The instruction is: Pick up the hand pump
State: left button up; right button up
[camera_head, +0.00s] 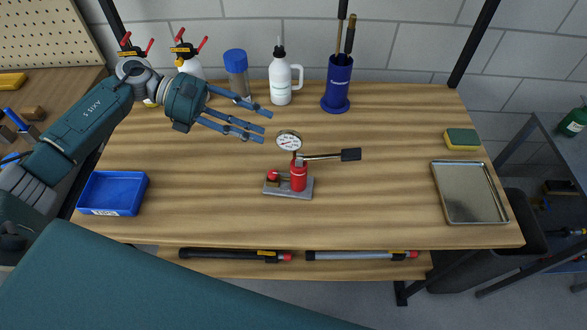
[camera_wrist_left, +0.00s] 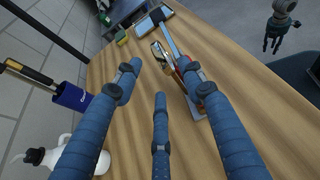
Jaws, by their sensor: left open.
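The hand pump (camera_head: 298,177) stands upright near the middle of the wooden table. It has a grey base, a red body, a round white gauge and a lever with a black grip pointing right. My left gripper (camera_head: 265,126) is open and empty, to the upper left of the pump, its fingertips close to the gauge but apart from it. In the left wrist view, the pump's lever (camera_wrist_left: 168,36) shows beyond the fingers, and one finger hides much of its body. My right gripper (camera_wrist_left: 273,44) shows small at the upper right of that view; its opening is unclear.
A blue tray (camera_head: 88,205) lies at the left. Spray bottles, a blue-capped jar (camera_head: 236,62), a white bottle (camera_head: 280,85) and a blue brush holder (camera_head: 338,85) line the back. A metal tray (camera_head: 470,205) and sponge (camera_head: 462,139) are at the right. Table around the pump is clear.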

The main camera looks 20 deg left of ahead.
aim_at(293, 137)
pick_arm(q)
jog(key=p+x, duration=0.1)
jog(key=x, duration=0.2)
jog(key=p+x, duration=0.2)
jog(key=x, duration=0.1)
jog(key=r+p+x, duration=0.1)
jog(key=x, duration=0.2)
jog(key=shift+d+r+p, duration=0.1)
jog(key=shift+d+p, duration=0.1)
jog(key=shift+p, duration=0.2)
jog(key=shift+f, duration=0.2)
grip_shut()
jog(key=shift+w+r, duration=0.15)
jog(key=shift+r, duration=0.05)
